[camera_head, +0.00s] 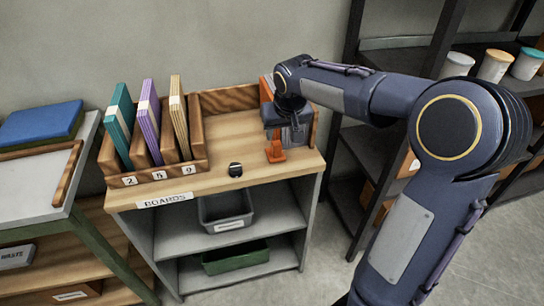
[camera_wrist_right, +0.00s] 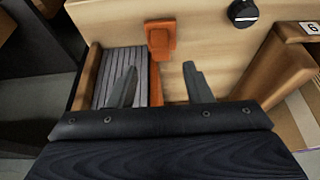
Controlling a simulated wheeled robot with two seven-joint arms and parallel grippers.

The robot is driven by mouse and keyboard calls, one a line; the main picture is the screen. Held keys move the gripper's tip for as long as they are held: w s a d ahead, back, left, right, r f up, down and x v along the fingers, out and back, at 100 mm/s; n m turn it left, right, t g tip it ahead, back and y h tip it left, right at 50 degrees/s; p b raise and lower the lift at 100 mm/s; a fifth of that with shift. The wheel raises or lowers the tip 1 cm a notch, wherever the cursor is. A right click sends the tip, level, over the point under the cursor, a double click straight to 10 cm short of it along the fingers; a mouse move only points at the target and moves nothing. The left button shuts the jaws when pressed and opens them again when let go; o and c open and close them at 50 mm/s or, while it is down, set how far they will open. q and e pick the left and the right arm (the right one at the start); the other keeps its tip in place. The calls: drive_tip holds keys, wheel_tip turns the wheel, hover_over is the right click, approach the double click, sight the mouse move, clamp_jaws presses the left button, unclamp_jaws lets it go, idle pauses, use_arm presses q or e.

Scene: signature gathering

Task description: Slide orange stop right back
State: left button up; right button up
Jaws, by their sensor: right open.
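The orange stop (camera_head: 275,152) sits on the wooden top of the cabinet, near its front right part. It also shows in the wrist view (camera_wrist_right: 160,38), top centre, just beyond my fingertips. My right gripper (camera_head: 284,132) is low over the cabinet top, behind the stop in the head view, and hides part of what is there. In the wrist view its two fingers (camera_wrist_right: 158,82) are spread, with nothing held between them. Another orange upright part (camera_head: 266,88) shows behind the gripper. My left gripper is not in view.
A wooden rack (camera_head: 155,176) with teal, purple and tan boards stands at the left of the top. A black knob (camera_head: 235,170) sits near the front edge. A grey ribbed strip (camera_wrist_right: 145,65) lies beside the stop. Dark shelving with tubs (camera_head: 495,65) stands right.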

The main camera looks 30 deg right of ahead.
sight(277, 143)
drive_tip(key=x, duration=0.8)
drive_tip(key=shift+w+b, duration=0.15)
drive_tip(key=shift+b, duration=0.2)
